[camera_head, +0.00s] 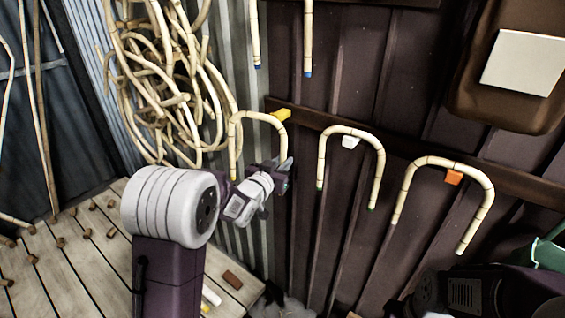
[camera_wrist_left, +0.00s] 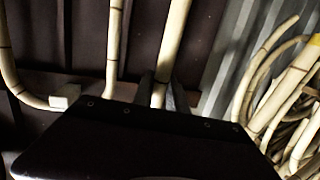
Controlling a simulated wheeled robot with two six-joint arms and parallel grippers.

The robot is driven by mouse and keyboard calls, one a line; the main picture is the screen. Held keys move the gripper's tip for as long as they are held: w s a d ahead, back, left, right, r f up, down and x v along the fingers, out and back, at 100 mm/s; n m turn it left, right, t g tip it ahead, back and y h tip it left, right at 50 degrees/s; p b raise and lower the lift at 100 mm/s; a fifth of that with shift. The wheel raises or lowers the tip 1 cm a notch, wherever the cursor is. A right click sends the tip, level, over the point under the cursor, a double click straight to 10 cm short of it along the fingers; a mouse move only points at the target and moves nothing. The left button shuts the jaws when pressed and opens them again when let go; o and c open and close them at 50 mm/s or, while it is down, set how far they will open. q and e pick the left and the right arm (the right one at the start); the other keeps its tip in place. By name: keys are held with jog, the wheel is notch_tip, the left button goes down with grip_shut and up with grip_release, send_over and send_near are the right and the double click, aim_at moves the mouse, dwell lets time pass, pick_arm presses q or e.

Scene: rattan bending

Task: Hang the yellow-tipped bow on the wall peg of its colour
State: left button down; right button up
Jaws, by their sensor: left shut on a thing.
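The yellow-tipped bow (camera_head: 258,114) is a pale cane arch with dark bands, legs down, at the wall in the head view. Its left leg hangs free, with a yellowish end. My left gripper (camera_head: 284,169) is shut on its right leg, low down; the held leg also shows in the left wrist view (camera_wrist_left: 168,50). The yellow peg (camera_head: 282,114) sticks out of the wall rail right by the arch's right shoulder. I cannot tell whether the arch rests on it or is just in front. My right gripper is not in view.
A green-tipped bow (camera_head: 350,130) hangs at the white peg (camera_head: 350,142), and another bow (camera_head: 446,161) at the orange peg (camera_head: 454,177). Blue-tipped canes (camera_head: 308,45) hang above. A tangle of rattan (camera_head: 165,80) hangs at left. A brown case (camera_head: 500,105) is at upper right.

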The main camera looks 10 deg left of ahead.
pick_arm(q)
jog(key=d+p+x, duration=0.1)
jog(key=d+x, duration=0.1)
jog(key=x, duration=0.8)
jog(key=shift+d+f, duration=0.15)
dwell(0.4)
jog(key=shift+s, duration=0.1)
jog(key=c, duration=1.3)
grip_release()
jog(key=shift+o, duration=0.2)
